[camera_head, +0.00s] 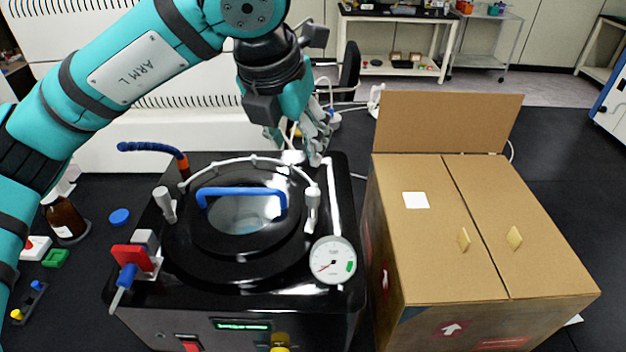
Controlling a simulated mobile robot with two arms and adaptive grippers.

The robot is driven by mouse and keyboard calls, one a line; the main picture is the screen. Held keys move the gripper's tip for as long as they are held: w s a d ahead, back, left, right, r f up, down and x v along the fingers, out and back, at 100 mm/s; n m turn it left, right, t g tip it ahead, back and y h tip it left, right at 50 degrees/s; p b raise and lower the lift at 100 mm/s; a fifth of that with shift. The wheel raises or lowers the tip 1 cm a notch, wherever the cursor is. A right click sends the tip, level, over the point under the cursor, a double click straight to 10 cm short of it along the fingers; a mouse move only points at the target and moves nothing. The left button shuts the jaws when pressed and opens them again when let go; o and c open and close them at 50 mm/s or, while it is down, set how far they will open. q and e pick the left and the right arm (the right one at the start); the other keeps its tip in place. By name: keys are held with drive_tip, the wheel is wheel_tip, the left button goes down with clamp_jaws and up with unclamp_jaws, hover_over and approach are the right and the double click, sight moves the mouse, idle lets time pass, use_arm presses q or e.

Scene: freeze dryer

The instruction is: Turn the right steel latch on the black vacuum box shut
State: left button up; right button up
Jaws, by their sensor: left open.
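The black vacuum box (345,200) stands on the dark bench, with a round black lid (190,238) that has a window and a blue handle (240,191). The right steel latch (312,208) is a pale upright piece at the lid's right edge, above the gauge. The left latch (165,203) is at the lid's left edge. My left gripper (308,142) is open over the box's back right corner, behind the right latch and apart from it in the picture. Its fingers partly overlap one another. My right gripper is not in view.
A cardboard box (450,270) with a raised back flap stands close to the right. A dial gauge (332,260) sits just in front of the right latch. A red valve (132,258) with a blue lever is at the front left. A brown bottle (62,218) stands farther left.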

sight(312, 191)
use_arm(q)
drive_tip(key=p+x, duration=0.2)
drive_tip(key=x, duration=0.5)
drive_tip(key=p+x, duration=0.3)
drive_tip(key=x, duration=0.4)
drive_tip(key=shift+s+d+f, duration=0.15)
drive_tip(key=shift+s, duration=0.05)
drive_tip(key=shift+w+f, duration=0.15)
drive_tip(key=shift+f, duration=0.2)
drive_tip(key=shift+w+d+f, duration=0.1)
drive_tip(key=shift+f, duration=0.2)
clamp_jaws()
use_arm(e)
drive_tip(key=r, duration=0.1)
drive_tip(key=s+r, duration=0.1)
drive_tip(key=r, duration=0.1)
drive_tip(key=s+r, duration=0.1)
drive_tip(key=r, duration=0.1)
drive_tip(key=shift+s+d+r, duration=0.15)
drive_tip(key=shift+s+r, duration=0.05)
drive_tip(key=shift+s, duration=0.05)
